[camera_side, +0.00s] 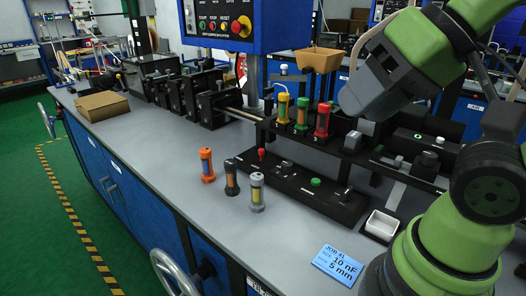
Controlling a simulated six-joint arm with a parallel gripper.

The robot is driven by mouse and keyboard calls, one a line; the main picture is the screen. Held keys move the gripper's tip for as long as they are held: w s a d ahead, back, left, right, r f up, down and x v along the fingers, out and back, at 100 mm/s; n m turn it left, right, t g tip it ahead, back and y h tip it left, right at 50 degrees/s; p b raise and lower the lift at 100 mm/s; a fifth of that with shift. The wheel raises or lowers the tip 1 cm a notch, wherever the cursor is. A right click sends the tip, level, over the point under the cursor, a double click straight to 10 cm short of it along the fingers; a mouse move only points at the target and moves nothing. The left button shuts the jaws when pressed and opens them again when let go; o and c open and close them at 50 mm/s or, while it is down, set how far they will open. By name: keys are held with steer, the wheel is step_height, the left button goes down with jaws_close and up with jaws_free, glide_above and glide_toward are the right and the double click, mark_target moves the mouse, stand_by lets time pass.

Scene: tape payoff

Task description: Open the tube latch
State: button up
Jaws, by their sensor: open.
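My gripper (350,102), a dark grey unit on a green arm, is at the upper right, tilted down to the left. It hangs above and right of the tube rack, apart from it; its fingers are partly hidden and nothing shows held. Three upright tubes stand in the black rack: yellow-capped (283,107), green-capped (302,112) and red-capped (322,121). I cannot tell which part is the tube latch.
Loose orange (207,165), dark (231,178) and grey-ended (257,193) tubes stand on the bench. A white tray (381,225) and blue job card (338,264) lie at front right. A control box (222,25) rises behind. The bench's left front is clear.

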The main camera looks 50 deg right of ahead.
steer(key=shift+w+d, duration=0.15)
steer(key=shift+w, duration=0.1)
steer(key=c, duration=0.4)
steer(key=w+d+m+h, duration=0.1)
steer(key=w, duration=0.1)
steer(key=w+d+m, duration=0.1)
steer(key=w+d, duration=0.1)
steer(key=w, duration=0.1)
steer(key=w+d+f+m+h, duration=0.1)
steer(key=w, duration=0.1)
steer(key=shift+w+d+h, duration=0.2)
steer(key=shift+d+h, duration=0.05)
steer(key=shift+h, duration=0.05)
jaws_close()
steer(key=w+d+f+m, duration=0.2)
steer(key=w+d+f, duration=0.3)
steer(key=w+f, duration=0.2)
steer(key=w+d+f+m+h, duration=0.1)
steer(key=w+d+f+m, duration=0.1)
steer(key=w+d+f, duration=0.3)
step_height(320, 180, down, 4)
steer(key=shift+w+d+f+m, duration=0.15)
steer(key=shift+w+d+m, duration=0.25)
steer(key=shift+w, duration=0.85)
